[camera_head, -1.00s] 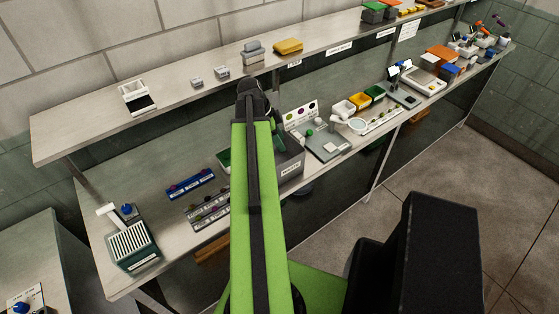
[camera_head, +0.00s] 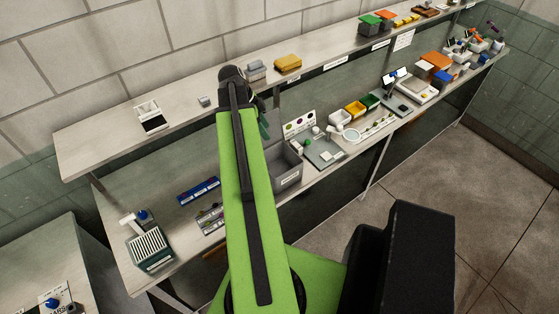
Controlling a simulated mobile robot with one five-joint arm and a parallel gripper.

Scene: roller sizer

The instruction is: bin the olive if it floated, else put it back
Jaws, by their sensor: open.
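I cannot pick out the olive for certain. A small green round thing (camera_head: 308,143) sits on the grey board right of centre, too small to identify. A grey open box (camera_head: 288,181) with a white label on its front stands on the bench just right of my arm; the label is too small to read and its inside is partly hidden. My green arm rises through the middle and bends over at its dark elbow. My gripper is hidden behind the arm, and so is whatever it is over.
Blue rack (camera_head: 199,191) and grey tray of dark pieces (camera_head: 210,218) lie left of my arm. A slatted dark green box (camera_head: 150,250) is at the left end. White, orange and green bins (camera_head: 355,108) stand further right. An upper shelf (camera_head: 100,150) overhangs the back. Open floor lies right.

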